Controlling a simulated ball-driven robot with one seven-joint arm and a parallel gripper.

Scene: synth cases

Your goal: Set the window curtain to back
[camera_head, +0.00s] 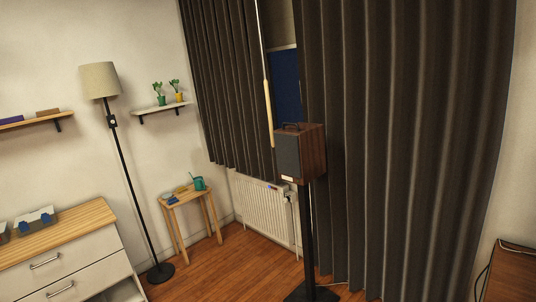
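The dark window curtain hangs in two panels, a left panel (228,85) and a wider right panel (405,140). A narrow gap between them shows a strip of dark blue window (286,85). A thin pull rod with a pale wooden handle (268,112) hangs in front of the gap, by the left panel's inner edge. The left panel ends above the radiator; the right panel reaches lower, near the floor. The curtain tops are out of the picture. My gripper is not in view.
A speaker (310,152) on a black stand (309,240) stands before the gap and right panel. A radiator (263,208), small wooden table (181,202), floor lamp (125,180) and drawer cabinet (65,250) are to the left. Some wooden floor (215,268) is clear.

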